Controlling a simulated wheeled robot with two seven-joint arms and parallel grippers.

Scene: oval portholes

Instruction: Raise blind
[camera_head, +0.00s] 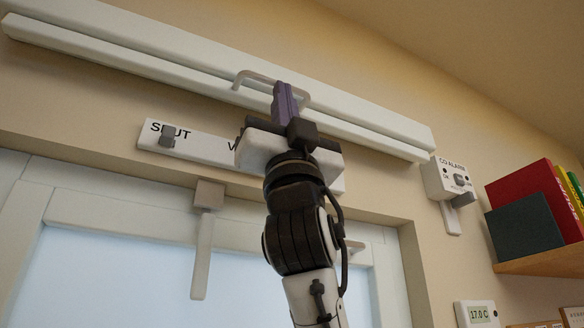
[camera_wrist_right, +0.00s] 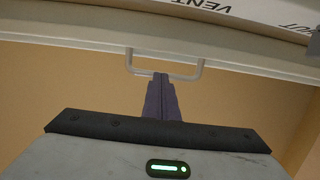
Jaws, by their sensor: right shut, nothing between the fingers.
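The blind's white bottom rail (camera_head: 120,62) lies directly below the long white top box (camera_head: 200,48), and no blind cloth hangs over the window. The rail has a pale U-shaped handle (camera_head: 255,74), which also shows in the wrist view (camera_wrist_right: 185,77). My right gripper (camera_head: 284,92) is shut, its purple fingers together and empty. Its fingertips (camera_wrist_right: 160,77) are at the middle of the handle in the picture; whether they touch it I cannot tell. My left gripper is not in view.
Below the rail is a white plate (camera_head: 215,148) marked SHUT with a grey slider knob (camera_head: 168,137), partly hidden by my right arm. A window (camera_head: 120,270) with a handle (camera_head: 203,240) is beneath. A CO alarm (camera_head: 448,180) and a shelf of books (camera_head: 535,205) are at right.

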